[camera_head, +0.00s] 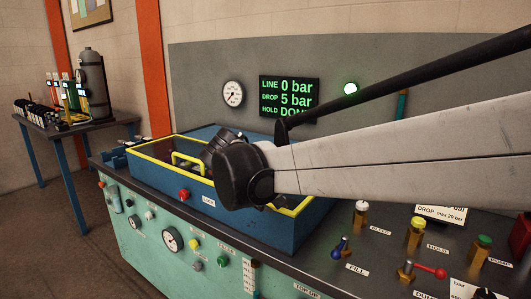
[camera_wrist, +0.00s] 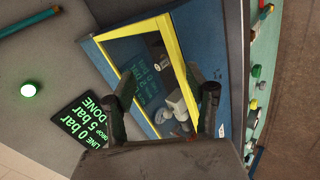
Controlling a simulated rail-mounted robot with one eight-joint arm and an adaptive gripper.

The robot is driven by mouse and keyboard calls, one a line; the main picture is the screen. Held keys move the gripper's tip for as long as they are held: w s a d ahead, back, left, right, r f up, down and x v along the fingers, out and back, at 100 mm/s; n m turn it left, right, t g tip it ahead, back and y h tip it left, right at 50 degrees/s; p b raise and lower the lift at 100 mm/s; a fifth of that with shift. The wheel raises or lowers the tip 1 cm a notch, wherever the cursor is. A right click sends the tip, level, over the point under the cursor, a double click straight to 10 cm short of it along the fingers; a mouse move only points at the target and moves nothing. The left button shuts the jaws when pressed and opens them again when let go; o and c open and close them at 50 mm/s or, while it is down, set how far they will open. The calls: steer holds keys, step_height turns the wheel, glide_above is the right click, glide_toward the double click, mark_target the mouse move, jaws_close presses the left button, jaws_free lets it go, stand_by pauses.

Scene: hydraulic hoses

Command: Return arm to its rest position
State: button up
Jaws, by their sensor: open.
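My arm (camera_head: 400,150) reaches in from the right in the head view, and its dark wrist end is over the blue test box (camera_head: 262,222). My gripper (camera_wrist: 165,105) shows in the wrist view with its two dark fingers spread apart and nothing between them. Behind the fingers is the box's yellow-edged clear lid (camera_head: 150,154), which looks shut. Fittings show dimly through the lid in the wrist view. In the head view the wrist hides part of the lid, and the fingertips are hard to make out.
A display (camera_head: 289,96) reads LINE 0 bar, DROP 5 bar, HOLD DONE, partly covered by my arm in the head view. A green lamp (camera_head: 351,89) glows beside it. A red-handled valve (camera_head: 428,270) and several knobs stand on the bench right. A side table (camera_head: 62,128) holds a grey cylinder.

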steer(key=s+d+f+m+y+p, duration=0.1)
steer(key=s+d+m, duration=0.2)
steer(key=s+d, duration=0.3)
steer(key=s+d+f+m+y, duration=0.2)
steer(key=s+d, duration=0.4)
steer(key=s, duration=0.6)
steer(key=s+d+f+m+y+p, duration=0.1)
steer(key=s+d+m, duration=0.3)
steer(key=s, duration=0.5)
steer(key=shift+s+d+f+y+p, duration=0.3)
steer(key=shift+d+f+y, duration=0.25)
steer(key=shift+d, duration=0.65)
steer(key=shift+c, duration=0.5)
